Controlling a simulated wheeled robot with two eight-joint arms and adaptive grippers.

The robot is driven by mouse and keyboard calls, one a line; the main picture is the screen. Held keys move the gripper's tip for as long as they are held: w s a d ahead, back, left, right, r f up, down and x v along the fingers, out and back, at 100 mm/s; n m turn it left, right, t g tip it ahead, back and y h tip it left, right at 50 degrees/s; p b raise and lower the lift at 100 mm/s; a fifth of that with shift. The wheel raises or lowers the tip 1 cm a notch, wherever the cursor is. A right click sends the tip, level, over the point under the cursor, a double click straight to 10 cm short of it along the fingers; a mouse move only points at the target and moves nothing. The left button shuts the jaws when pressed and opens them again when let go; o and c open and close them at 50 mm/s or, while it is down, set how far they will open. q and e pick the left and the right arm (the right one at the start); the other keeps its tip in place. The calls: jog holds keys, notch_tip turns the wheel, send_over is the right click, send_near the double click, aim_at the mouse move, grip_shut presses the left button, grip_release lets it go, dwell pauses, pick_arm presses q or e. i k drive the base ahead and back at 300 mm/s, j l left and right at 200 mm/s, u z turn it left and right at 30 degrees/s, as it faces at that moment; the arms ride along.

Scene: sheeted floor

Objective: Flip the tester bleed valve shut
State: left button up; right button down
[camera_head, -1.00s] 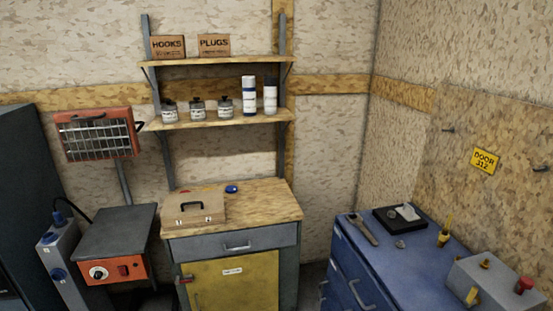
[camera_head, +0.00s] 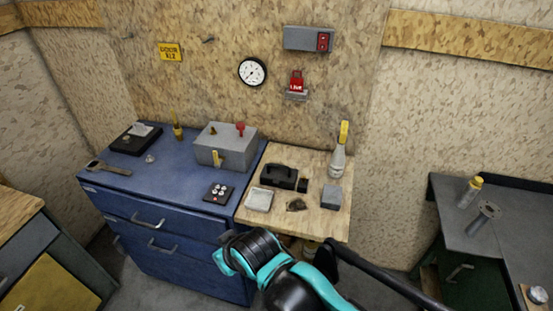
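The tester is a grey box (camera_head: 232,143) at the back right of the blue cabinet's top, against the chipboard wall. A yellow lever (camera_head: 217,158) hangs on its front face. A red knob (camera_head: 240,128) and a small brass fitting stand on its top. No label shows which of these is the bleed valve, and I cannot tell whether the valve is open or shut. A teal and black section of my own arm crosses the bottom middle, apart from the tester. I can make out neither gripper's fingertips.
The blue cabinet (camera_head: 160,245) also bears a wrench, a black tray and a small button pad (camera_head: 218,194). A wooden bench (camera_head: 325,222) beside it holds a spray bottle (camera_head: 339,152) and small items. A gauge (camera_head: 252,72) hangs above. A dark table (camera_head: 461,247) stands right.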

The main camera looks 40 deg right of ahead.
aim_at(218, 161)
jog(key=z, duration=0.95)
jog(key=i+j+u, duration=0.2)
jog(key=j+u, duration=0.25)
jog(key=j, duration=0.15)
jog(key=i+j+u, duration=0.2)
jog(key=k+j, duration=0.05)
jog(key=j, duration=0.05)
